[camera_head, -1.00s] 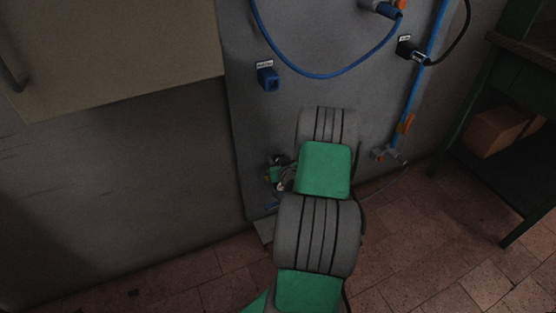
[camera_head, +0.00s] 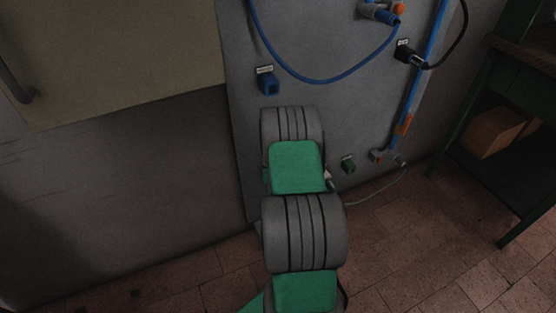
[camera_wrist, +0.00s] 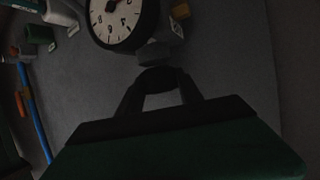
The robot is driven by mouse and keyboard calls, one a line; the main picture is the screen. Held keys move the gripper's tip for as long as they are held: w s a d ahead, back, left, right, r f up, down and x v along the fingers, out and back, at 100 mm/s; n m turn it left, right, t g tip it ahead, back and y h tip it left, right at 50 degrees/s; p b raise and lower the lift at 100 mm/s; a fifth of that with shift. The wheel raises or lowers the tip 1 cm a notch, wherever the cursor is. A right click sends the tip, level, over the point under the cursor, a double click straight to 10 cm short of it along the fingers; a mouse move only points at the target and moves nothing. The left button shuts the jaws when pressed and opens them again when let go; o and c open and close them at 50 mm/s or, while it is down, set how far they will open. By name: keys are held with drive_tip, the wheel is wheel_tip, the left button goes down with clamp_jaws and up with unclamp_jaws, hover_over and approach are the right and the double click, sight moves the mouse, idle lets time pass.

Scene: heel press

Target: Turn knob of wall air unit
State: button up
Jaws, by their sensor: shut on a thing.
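In the wrist view, my gripper (camera_wrist: 160,77) is shut on a dark round knob (camera_wrist: 157,76), with one finger on each side. The knob sits on the wall air unit (camera_wrist: 160,50), whose grey body shows just beyond it. The view is dark, so any turn of the knob cannot be read. In the head view, my arm hides the gripper, the knob and nearly all of the unit.
In the head view, a grey panel (camera_head: 375,115) carries a blue socket (camera_head: 268,82), a small green fitting (camera_head: 348,165), a looping blue hose (camera_head: 320,81) and an upright blue pipe (camera_head: 421,85). A dark-green bench (camera_head: 490,110) stands right. Tiled floor is clear.

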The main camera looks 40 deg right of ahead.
drive_tip(key=shift+w+a+f+m+g+h+b, duration=0.15)
drive_tip(key=shift+a+f+m+g+h+b, duration=0.1)
drive_tip(key=shift+m+g+h+b, duration=0.45)
drive_tip(key=m+g+b, duration=0.1)
drive_tip(key=b, duration=0.1)
drive_tip(key=m+h+b, duration=0.1)
drive_tip(key=b, duration=0.1)
drive_tip(key=shift+d+f+g+b, duration=0.1)
drive_tip(key=shift+f+g+b, duration=0.15)
drive_tip(key=shift+g+b, duration=0.15)
drive_tip(key=m+g+h+b, duration=0.1)
drive_tip(key=b, duration=0.1)
drive_tip(key=m+g+h+b, duration=0.1)
drive_tip(key=m+g+b, duration=0.1)
drive_tip(key=shift+r, duration=0.25)
drive_tip(key=shift+d+r+m+g+b, duration=0.1)
drive_tip(key=shift+r+m+g+b, duration=0.05)
drive_tip(key=shift+m+g+b, duration=0.4)
drive_tip(key=o, duration=1.4)
drive_tip(key=shift+r, duration=0.1)
drive_tip(key=shift+c, duration=0.2)
drive_tip(key=shift+r, duration=0.1)
